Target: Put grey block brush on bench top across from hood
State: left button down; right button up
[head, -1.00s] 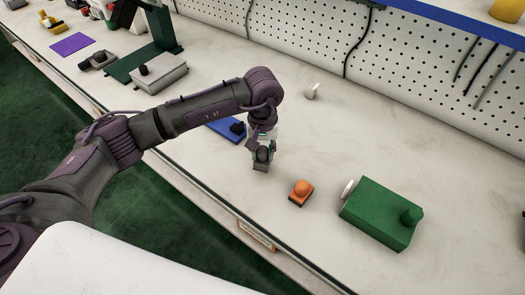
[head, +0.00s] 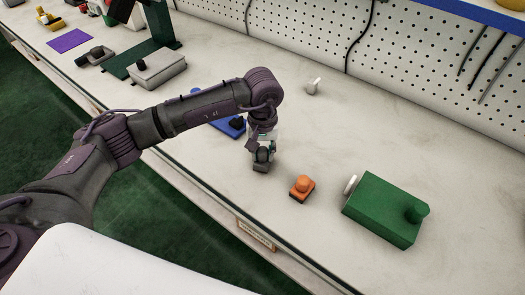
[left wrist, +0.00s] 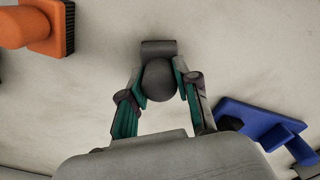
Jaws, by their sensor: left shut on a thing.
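My left gripper (head: 263,153) points down over the pale bench top (head: 345,125). It is shut on the grey block brush (head: 261,167); the brush's dark round knob (left wrist: 160,80) sits between the two fingers in the left wrist view. The brush's grey block (left wrist: 158,47) shows just beyond the knob. In the head view the brush is at or just above the bench surface; I cannot tell whether it touches. The hood is not identifiable for certain. My right gripper is not in view.
An orange brush (head: 302,188) lies just right of the gripper. A green box (head: 385,208) stands farther right. A small white piece (head: 313,86) lies toward the pegboard (head: 300,30). Bare bench lies between.

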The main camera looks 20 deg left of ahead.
aim_at(263, 149)
pick_arm(q)
jog(key=shift+f+b, duration=0.3)
jog(key=shift+f, duration=0.05)
jog(key=c, duration=0.8)
grip_release()
jog(key=shift+o, duration=0.2)
jog(key=shift+r, duration=0.15)
notch_tip(263, 149, up, 12)
jog(key=shift+f, duration=0.1)
